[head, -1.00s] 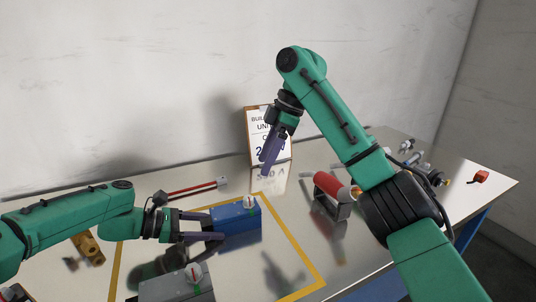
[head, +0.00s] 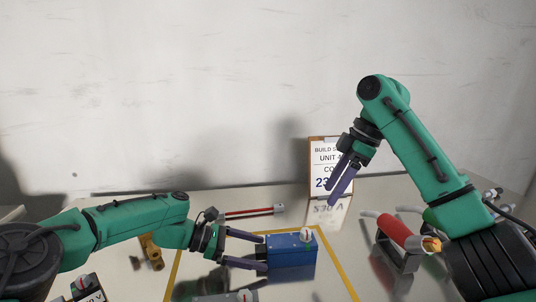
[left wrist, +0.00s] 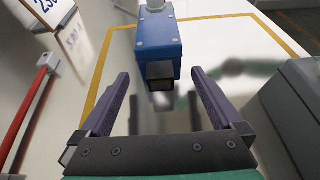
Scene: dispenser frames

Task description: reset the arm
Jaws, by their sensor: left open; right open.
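My left gripper (head: 246,250) is open and reaches in from the left, low over the table. Its fingers point at the near end of a blue box (head: 292,250) with a round fitting on top. In the left wrist view the blue box (left wrist: 158,38) stands just ahead, between the lines of the open fingers (left wrist: 160,98), and nothing is held. My right gripper (head: 345,182) is open and empty, raised in front of the sign at the back, fingers pointing down.
A white sign (head: 322,164) stands at the back. A red bar (head: 248,213) lies left of it. A red cylinder on a stand (head: 394,231) is at right. A brass part (head: 151,252) lies behind my left arm. Yellow tape (head: 344,275) borders the blue box's area. A grey box (left wrist: 295,100) stands at right.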

